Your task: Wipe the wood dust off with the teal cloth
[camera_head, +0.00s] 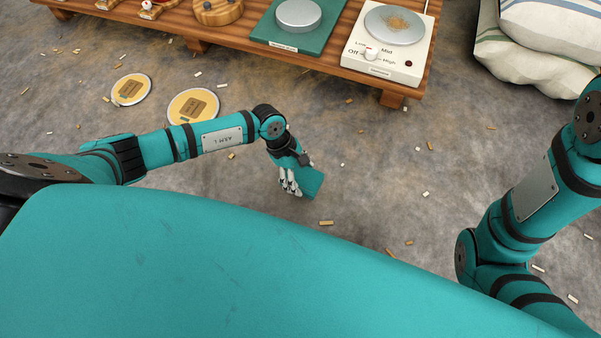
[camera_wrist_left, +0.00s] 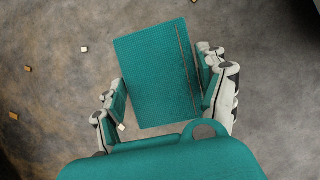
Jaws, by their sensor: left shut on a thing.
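The teal cloth (camera_wrist_left: 158,75) is a flat, textured rectangle with a line along its right side. It sits between the fingers of my left gripper (camera_wrist_left: 168,90), which is shut on it. In the head view the left gripper (camera_head: 292,184) holds the cloth (camera_head: 313,184) over the floor, in front of the bench. Wood dust (camera_head: 394,20) lies as a small tan pile on the round metal plate (camera_head: 386,36) of the white device (camera_head: 376,68) at the bench's right end. The left gripper is apart from the dust. My right arm shows at the right, but its gripper is out of view.
A low wooden bench (camera_head: 325,72) runs along the back. It carries a teal scale-like device (camera_head: 272,40) beside the white one. Two round discs (camera_head: 131,89) lie on the floor at left. Pale sacks (camera_head: 530,63) lie at upper right. Small chips are scattered over the floor.

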